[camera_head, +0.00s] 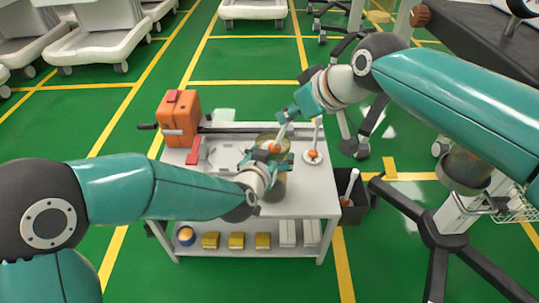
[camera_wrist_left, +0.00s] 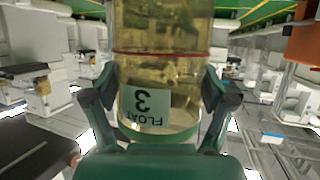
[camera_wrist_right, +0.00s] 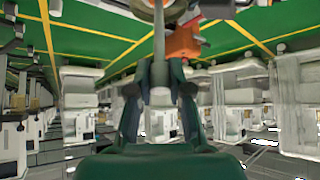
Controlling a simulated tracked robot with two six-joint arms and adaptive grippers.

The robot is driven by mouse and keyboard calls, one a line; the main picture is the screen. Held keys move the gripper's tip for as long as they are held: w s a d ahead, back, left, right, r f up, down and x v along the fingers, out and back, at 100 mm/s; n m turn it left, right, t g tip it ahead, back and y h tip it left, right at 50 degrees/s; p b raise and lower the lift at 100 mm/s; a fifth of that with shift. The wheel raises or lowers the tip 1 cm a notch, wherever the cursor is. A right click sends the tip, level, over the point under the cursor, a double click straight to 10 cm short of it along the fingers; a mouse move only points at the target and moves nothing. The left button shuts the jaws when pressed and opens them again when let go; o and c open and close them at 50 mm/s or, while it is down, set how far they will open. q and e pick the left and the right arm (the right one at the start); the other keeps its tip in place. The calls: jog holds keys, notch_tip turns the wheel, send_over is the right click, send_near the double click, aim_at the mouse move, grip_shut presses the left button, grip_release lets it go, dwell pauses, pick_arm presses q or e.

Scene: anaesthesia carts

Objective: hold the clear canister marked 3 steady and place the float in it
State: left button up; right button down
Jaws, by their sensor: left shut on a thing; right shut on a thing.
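The clear canister (camera_head: 276,188) stands upright on the white cart and holds yellowish liquid. In the left wrist view it (camera_wrist_left: 160,75) shows a red line and an upside-down label reading FLOAT 3. My left gripper (camera_head: 268,171) is shut around its side, with a finger on each side. My right gripper (camera_head: 287,115) is above the canister, shut on the thin pale stem of the float. The stem (camera_wrist_right: 159,45) stands between the fingers in the right wrist view. The float's orange ball (camera_head: 274,147) is at the canister's mouth; I cannot tell how far inside it is.
To the right, another orange-balled piece (camera_head: 313,155) with an upright stem stands on a white disc. An orange box (camera_head: 179,117) and a red block (camera_head: 194,150) are on the cart's left. Yellow boxes (camera_head: 237,241) sit on the lower shelf. A dark bin (camera_head: 352,203) hangs at the right.

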jog(key=c, duration=1)
grip_release()
jog(key=shift+r, duration=0.1)
pick_arm(q)
jog(key=o, duration=1.3)
jog(key=shift+c, duration=0.2)
pick_arm(e)
jog(key=v, duration=1.1)
jog(key=shift+s+d+r, duration=0.2)
jog(key=shift+s+r, duration=0.05)
pick_arm(q)
jog(key=shift+s, duration=0.1)
